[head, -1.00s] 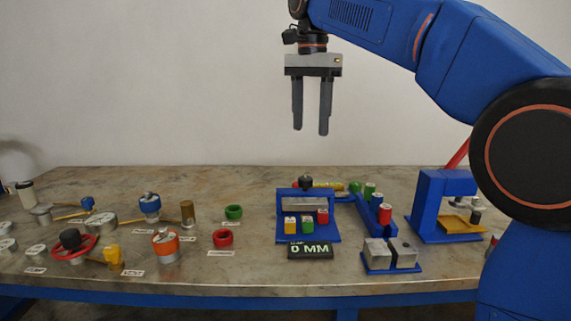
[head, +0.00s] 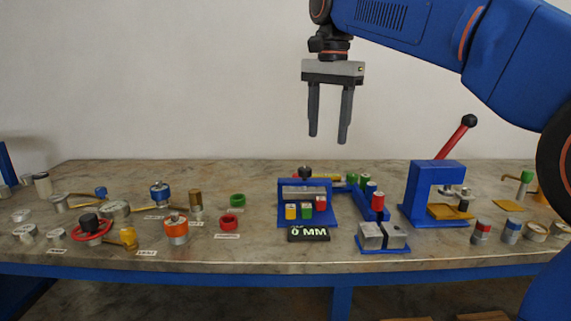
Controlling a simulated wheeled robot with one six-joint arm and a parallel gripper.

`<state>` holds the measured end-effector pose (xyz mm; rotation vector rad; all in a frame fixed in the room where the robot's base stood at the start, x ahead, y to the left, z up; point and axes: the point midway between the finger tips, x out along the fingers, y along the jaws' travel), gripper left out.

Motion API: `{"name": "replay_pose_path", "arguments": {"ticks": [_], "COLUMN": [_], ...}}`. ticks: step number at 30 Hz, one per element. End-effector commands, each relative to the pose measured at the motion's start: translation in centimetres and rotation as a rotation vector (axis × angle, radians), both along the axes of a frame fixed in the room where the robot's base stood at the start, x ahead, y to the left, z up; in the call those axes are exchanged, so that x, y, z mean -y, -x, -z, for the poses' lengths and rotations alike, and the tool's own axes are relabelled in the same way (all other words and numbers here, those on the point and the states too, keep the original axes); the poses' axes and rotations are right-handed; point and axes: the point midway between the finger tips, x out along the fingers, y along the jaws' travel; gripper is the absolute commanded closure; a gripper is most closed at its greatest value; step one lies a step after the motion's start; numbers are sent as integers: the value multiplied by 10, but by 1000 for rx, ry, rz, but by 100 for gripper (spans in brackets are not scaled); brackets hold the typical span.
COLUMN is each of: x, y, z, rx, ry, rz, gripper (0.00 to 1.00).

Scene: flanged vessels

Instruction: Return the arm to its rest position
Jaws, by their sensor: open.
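My gripper (head: 328,140) hangs in the upper middle of the head view, fingers pointing down. Its two dark fingers are apart with nothing between them. It is well above the table (head: 290,255), in front of the bare wall, and touches nothing. My blue arm reaches in from the upper right.
Below the gripper stand a blue fixture (head: 307,218) with small coloured blocks, a "0 MM" display (head: 308,234) and a grey block vise (head: 381,236). A blue press (head: 432,196) with a red lever (head: 457,139) stands to the right.

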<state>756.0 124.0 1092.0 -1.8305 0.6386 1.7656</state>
Motion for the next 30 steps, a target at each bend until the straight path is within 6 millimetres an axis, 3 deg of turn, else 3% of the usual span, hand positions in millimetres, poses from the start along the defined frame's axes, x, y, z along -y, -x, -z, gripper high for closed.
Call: {"name": "replay_pose_path", "arguments": {"ticks": [8, 14, 23, 30], "x": [42, 83, 134, 166], "y": [32, 71, 137, 194], "z": [26, 66, 143, 217], "rx": [54, 115, 210, 281], "ry": [-8, -3, 31, 81], "rz": [-96, -209, -380, -515], "gripper": [48, 48, 48, 48]}}
